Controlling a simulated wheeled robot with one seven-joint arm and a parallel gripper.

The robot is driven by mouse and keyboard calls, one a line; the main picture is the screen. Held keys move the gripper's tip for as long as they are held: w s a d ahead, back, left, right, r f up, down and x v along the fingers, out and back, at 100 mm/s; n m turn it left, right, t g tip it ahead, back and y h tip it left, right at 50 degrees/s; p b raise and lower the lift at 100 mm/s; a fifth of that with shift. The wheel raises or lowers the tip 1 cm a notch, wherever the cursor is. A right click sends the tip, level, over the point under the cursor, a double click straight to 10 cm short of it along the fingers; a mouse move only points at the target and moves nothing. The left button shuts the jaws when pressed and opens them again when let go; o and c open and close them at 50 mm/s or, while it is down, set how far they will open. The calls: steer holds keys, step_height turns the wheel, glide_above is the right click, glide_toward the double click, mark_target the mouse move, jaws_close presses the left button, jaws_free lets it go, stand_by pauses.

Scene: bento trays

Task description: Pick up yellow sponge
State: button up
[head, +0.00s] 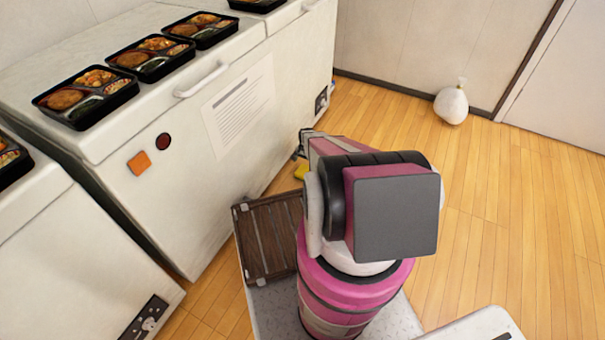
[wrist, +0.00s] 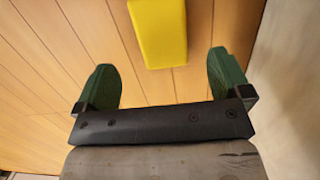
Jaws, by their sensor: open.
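The yellow sponge (wrist: 158,32) lies on the wooden floor, at the top centre of the wrist view and cut off by its upper edge. In the head view a small part of the sponge (head: 301,172) shows beside my arm, close to the base of the white freezer. My gripper (wrist: 163,80) is open and empty, with its two green fingers spread. In the head view my gripper (head: 303,145) is mostly hidden by my arm.
The white freezer (head: 120,215) runs along the left, with several black bento trays (head: 85,95) on top. A brown slatted crate (head: 268,238) is beside my arm. A white bag (head: 451,106) sits by the far wall. The floor (head: 510,230) on the right is clear.

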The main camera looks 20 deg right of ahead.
mark_target(302, 170)
steer(key=f, duration=0.5)
steer(key=a+f, duration=0.1)
steer(key=f, duration=0.1)
steer(key=shift+s+f, duration=0.25)
steer(key=shift+f, duration=0.1)
steer(key=c, duration=1)
